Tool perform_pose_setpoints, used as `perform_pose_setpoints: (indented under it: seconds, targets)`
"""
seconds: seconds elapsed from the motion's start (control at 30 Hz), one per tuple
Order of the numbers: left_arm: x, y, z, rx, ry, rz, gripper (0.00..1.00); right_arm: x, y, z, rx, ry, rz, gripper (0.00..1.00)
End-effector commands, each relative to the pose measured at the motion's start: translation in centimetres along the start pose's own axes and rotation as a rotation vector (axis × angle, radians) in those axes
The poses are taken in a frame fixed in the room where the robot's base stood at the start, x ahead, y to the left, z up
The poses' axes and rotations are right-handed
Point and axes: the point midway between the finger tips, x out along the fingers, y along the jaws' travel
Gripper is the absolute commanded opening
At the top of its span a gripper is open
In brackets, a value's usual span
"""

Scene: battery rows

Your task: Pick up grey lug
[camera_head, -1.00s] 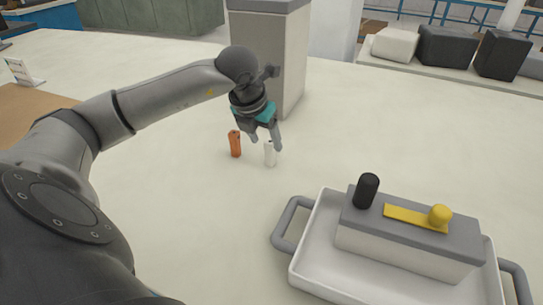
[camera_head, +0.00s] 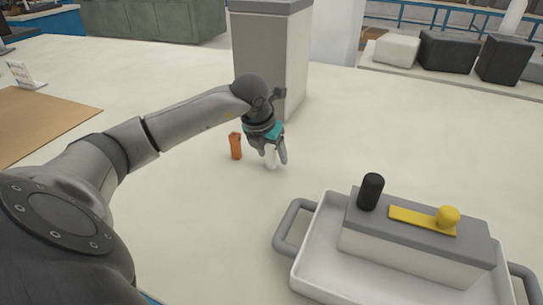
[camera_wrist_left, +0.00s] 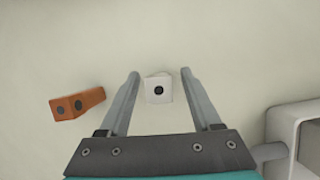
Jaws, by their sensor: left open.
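The grey lug (camera_head: 271,158) looks whitish and stands upright on the pale table. In the left wrist view the lug (camera_wrist_left: 158,88) shows a square top with a dark round hole. My left gripper (camera_head: 276,160) is open, pointing down, with one finger on either side of the lug. In the left wrist view the gripper's fingertips (camera_wrist_left: 160,73) flank the lug with gaps on both sides. An orange lug (camera_head: 235,146) stands to the left, outside the fingers; it also shows in the left wrist view (camera_wrist_left: 77,103). My right gripper is not in view.
A white tray (camera_head: 310,240) with grey handles holds a grey-topped block (camera_head: 410,240) with a black post (camera_head: 371,191) and a yellow bar (camera_head: 420,220). A tall grey box (camera_head: 270,50) stands behind the gripper.

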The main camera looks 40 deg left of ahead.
Motion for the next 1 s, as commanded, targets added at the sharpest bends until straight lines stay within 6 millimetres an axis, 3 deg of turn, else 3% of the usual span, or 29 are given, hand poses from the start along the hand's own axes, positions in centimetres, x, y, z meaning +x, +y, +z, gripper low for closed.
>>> perform_pose_setpoints:
  seconds: [0.1, 0.67, 1.0]
  targets:
    - [-0.04, -0.01, 0.01, 0.000, 0.000, 0.000, 0.65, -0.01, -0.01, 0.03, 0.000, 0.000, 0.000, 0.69]
    - [-0.05, 0.00, -0.01, 0.000, 0.000, 0.000, 0.02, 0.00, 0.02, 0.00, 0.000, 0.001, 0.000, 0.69]
    - [-0.06, 0.01, 0.00, 0.000, 0.000, 0.000, 0.00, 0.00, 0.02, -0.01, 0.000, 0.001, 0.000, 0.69]
